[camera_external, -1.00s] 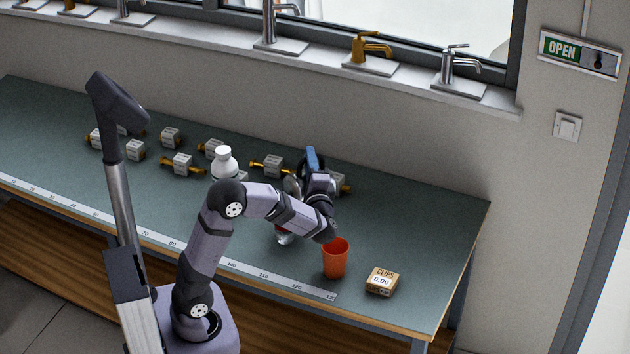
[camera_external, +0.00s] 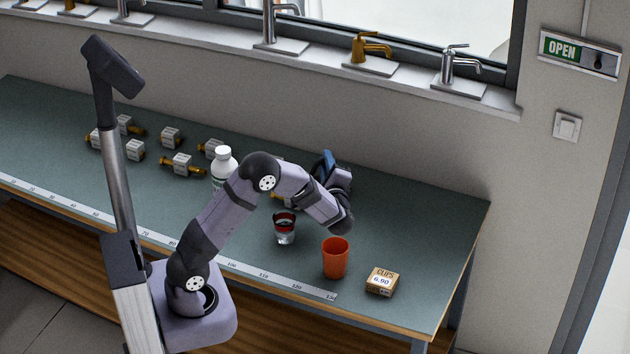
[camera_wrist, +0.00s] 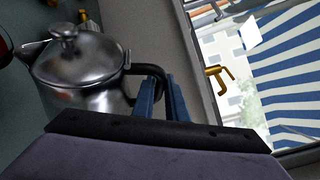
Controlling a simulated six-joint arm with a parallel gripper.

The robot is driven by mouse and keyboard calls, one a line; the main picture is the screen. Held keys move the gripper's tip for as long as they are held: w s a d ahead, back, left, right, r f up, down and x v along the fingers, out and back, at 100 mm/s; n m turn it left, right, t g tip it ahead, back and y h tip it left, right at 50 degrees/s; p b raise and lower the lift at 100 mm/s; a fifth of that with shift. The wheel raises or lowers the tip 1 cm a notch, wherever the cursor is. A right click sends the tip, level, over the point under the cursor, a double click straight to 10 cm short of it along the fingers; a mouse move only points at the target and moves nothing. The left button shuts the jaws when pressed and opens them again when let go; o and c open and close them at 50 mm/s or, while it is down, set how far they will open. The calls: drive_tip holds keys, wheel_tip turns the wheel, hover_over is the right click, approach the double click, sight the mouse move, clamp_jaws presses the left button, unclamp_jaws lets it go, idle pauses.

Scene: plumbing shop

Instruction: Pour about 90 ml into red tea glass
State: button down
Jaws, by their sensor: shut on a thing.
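A metal teapot (camera_wrist: 85,70) with a lid knob, a spout and a black handle fills the left of the wrist view. My gripper (camera_wrist: 162,98) is shut on its black handle, with blue fingers on either side. In the external view my gripper (camera_external: 327,166) is near the back of the bench, and my arm hides the teapot. The red tea glass (camera_external: 284,229), clear with a red band, stands upright on the bench in front of the arm. A red edge, perhaps this glass, shows at the wrist view's left, beyond the spout. I cannot tell any liquid flow.
An orange cup (camera_external: 335,259) stands right of the glass, and a CLIPS box (camera_external: 381,282) lies beyond it. A white bottle (camera_external: 222,165) stands left, by my arm. Several valve fittings (camera_external: 182,164) lie at the back left.

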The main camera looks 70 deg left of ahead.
drive_tip(key=shift+w+a+f+m+p, duration=0.15)
drive_tip(key=shift+w+m+p, duration=0.3)
drive_tip(key=shift+p, duration=0.45)
drive_tip(key=shift+w+a+f+m+g+h+p, duration=0.1)
drive_tip(key=shift+w+f+m+g+h+p, duration=0.1)
drive_tip(key=shift+w+f+m+p, duration=0.3)
drive_tip(key=shift+w+f+m+g+h+p, duration=0.1)
drive_tip(key=shift+w+f+h+p, duration=0.1)
drive_tip(key=shift+f+p, duration=0.45)
drive_tip(key=shift+f, duration=0.1)
drive_tip(key=shift+w+f, duration=0.1)
drive_tip(key=w+a+f+m+g+h+b, duration=0.1)
drive_tip(key=w+a+f+m+g+h, duration=0.1)
drive_tip(key=w+f+m, duration=0.5)
drive_tip(key=shift+w+f+g+h, duration=0.4)
drive_tip(key=shift+w+g, duration=0.4)
drive_tip(key=shift+w, duration=0.1)
drive_tip(key=shift+a+b, duration=0.1)
drive_tip(key=shift+b, duration=0.2)
drive_tip(key=shift+f, duration=0.15)
